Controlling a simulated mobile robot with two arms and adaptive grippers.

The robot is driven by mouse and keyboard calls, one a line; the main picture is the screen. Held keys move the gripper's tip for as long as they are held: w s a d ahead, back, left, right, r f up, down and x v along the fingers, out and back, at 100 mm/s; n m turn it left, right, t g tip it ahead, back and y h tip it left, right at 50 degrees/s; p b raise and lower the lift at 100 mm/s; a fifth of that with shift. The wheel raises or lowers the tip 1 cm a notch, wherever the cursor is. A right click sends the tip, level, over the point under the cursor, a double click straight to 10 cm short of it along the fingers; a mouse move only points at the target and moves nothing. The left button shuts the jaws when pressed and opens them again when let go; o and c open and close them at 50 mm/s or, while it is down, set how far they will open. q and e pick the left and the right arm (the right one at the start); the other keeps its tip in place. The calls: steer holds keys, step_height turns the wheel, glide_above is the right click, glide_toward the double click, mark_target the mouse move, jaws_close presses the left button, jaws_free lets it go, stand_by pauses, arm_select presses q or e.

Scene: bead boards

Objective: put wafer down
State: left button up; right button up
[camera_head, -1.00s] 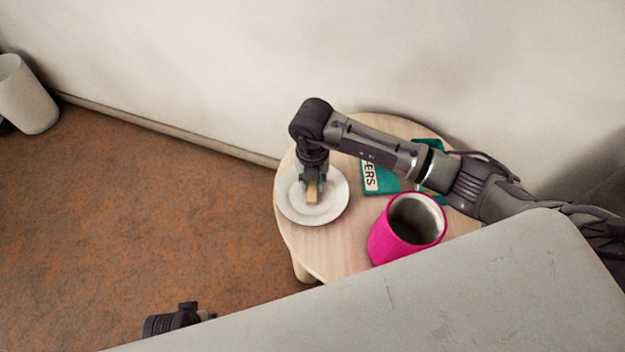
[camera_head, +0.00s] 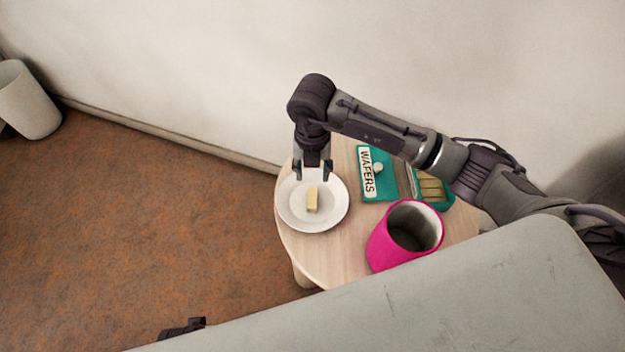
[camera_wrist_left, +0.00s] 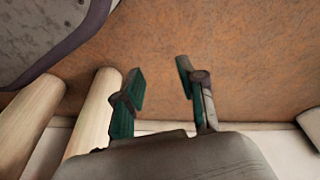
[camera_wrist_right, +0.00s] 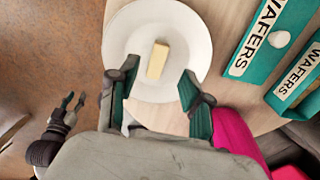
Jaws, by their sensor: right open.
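A pale yellow wafer (camera_head: 313,200) lies on the white plate (camera_head: 291,212) on the small round table. The wafer (camera_wrist_right: 157,60) and plate (camera_wrist_right: 190,30) also show in the right wrist view. My right gripper (camera_head: 313,174) is open and empty, above the far side of the plate and apart from the wafer. In the right wrist view its fingers (camera_wrist_right: 157,90) are spread, with the wafer ahead between them. My left gripper (camera_wrist_left: 160,85) is open and empty in the left wrist view, with the brown floor beyond it.
A teal box lid marked WAFERS (camera_head: 378,173) and a teal box with wafers in it (camera_head: 432,188) stand right of the plate. A pink mug (camera_head: 405,236) is at the table's near side. A pale bin (camera_head: 28,98) stands far left. The wall is close behind.

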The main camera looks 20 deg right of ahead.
arm_select(q)
steer(key=shift+s+f, duration=0.25)
steer(key=shift+f, duration=0.25)
steer(key=shift+s+f, duration=0.25)
steer(key=shift+f, duration=0.25)
arm_select(e)
steer(key=shift+r, duration=2.25)
